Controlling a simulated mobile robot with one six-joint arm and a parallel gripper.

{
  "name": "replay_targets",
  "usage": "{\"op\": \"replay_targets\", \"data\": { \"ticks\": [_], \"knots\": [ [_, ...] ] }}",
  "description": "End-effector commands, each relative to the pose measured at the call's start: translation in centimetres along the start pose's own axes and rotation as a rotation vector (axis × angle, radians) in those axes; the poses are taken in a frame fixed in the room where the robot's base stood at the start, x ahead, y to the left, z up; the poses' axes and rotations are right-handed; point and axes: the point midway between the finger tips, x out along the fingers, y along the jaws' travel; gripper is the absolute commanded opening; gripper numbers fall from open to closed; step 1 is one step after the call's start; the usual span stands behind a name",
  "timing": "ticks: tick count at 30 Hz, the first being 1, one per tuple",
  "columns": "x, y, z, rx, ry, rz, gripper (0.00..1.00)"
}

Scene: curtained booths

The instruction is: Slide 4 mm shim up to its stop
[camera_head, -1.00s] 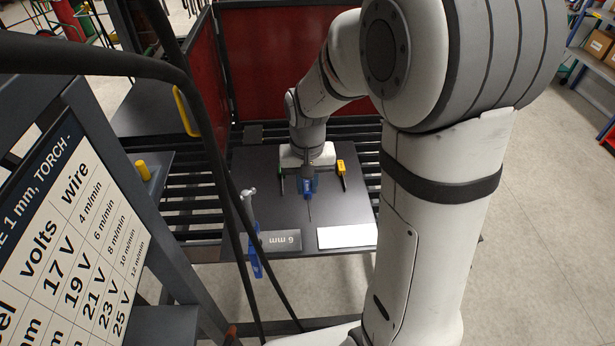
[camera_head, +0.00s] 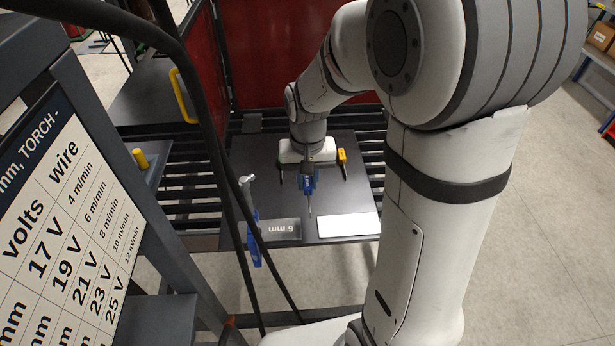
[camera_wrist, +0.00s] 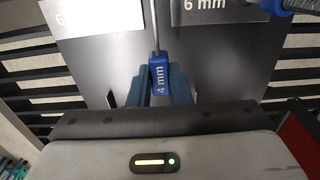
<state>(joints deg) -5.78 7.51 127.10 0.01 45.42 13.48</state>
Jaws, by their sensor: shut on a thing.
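The blue 4 mm shim (camera_wrist: 159,80) is in my gripper (camera_wrist: 160,85), with its "4 mm" lettering facing the wrist camera. My gripper's blue fingers are shut on it from both sides. A thin light rod or line (camera_wrist: 155,28) runs from the shim's far end between the two plates. In the head view the shim (camera_head: 308,181) shows as a small blue piece below my gripper, over the dark table plate (camera_head: 265,180). I cannot tell which part is the stop, or whether the shim touches it.
A grey plate marked "6 mm" (camera_head: 278,229) and a bright plate (camera_head: 347,226) lie at the near edge. Red screens (camera_head: 285,60) close the back.

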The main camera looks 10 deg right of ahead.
Motion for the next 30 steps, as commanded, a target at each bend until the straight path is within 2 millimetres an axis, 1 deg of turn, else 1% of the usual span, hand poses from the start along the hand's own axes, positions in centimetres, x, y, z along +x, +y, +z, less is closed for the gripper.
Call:
{"op": "replay_targets", "data": {
  "ticks": [1, 21, 27, 30],
  "knots": [
    [0.8, 0.0, 0.0, 0.000, 0.000, 0.000, 0.00],
    [6.2, 0.0, 0.0, 0.000, 0.000, 0.000, 0.00],
    [7.5, 0.0, 0.0, 0.000, 0.000, 0.000, 0.00],
    [7.8, 0.0, 0.0, 0.000, 0.000, 0.000, 0.00]
  ]
}}
